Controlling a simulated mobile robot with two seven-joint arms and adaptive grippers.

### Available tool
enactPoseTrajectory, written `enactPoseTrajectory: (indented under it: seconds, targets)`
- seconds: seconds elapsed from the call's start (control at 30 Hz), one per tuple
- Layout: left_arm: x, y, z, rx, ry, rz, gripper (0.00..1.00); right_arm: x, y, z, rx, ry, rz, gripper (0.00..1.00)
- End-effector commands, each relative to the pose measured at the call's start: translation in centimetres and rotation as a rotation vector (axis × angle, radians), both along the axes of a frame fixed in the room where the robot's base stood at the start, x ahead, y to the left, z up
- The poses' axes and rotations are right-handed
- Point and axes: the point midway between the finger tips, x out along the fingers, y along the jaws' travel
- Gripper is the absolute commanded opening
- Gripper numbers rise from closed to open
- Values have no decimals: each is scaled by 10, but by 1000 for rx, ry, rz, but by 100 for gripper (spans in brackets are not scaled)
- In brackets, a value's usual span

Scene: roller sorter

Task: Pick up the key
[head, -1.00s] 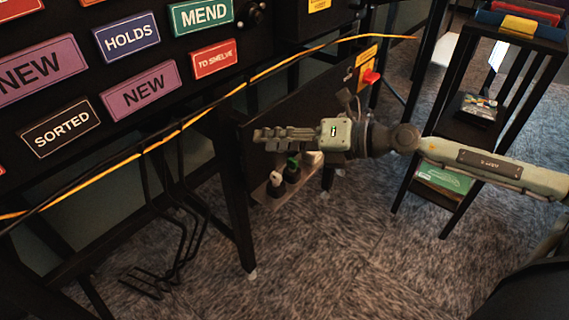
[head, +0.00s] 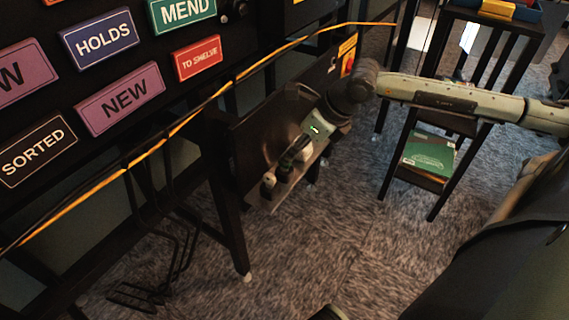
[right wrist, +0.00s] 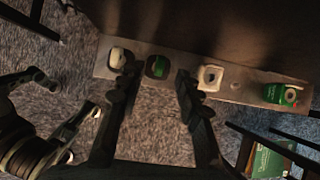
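No key shape can be made out clearly. Several small items stand in a row on a narrow shelf: a white-topped dark one (right wrist: 121,57), a green-topped dark one (right wrist: 158,67), a white square one with a round hole (right wrist: 210,77) and a green one with a pale ring (right wrist: 282,94). My right gripper (right wrist: 156,74) is open, with its fingers on either side of the green-topped item; contact cannot be told. In the head view the right gripper (head: 291,153) reaches down at the shelf and partly hides the row.
The narrow shelf (right wrist: 245,87) is fixed low on a dark panel (head: 262,125). A yellow-orange cable (head: 190,115) crosses above it, in front of labelled signs (head: 120,100). A dark stand at the right holds a green box (head: 430,153).

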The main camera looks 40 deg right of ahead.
Motion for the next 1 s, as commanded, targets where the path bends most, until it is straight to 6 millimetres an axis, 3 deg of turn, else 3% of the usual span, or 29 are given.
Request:
enactPoseTrajectory:
  seconds: [0.23, 0.53, 0.8, 1.0]
  targets:
    - [0, -1, -10, -6, 6, 0, 62, 16, 7, -31, 4, 1, -1, 34]
    - [0, -2, -12, -8, 6, 0, 62, 18, 7, -36, 0, 0, 1, 34]
    - [1, -2, -12, -8, 5, -1, 62, 17, 7, -36, 1, 0, 0, 1]
    - [1, -2, -11, -9, 3, -1, 62, 17, 7, -36, 1, 0, 0, 0]
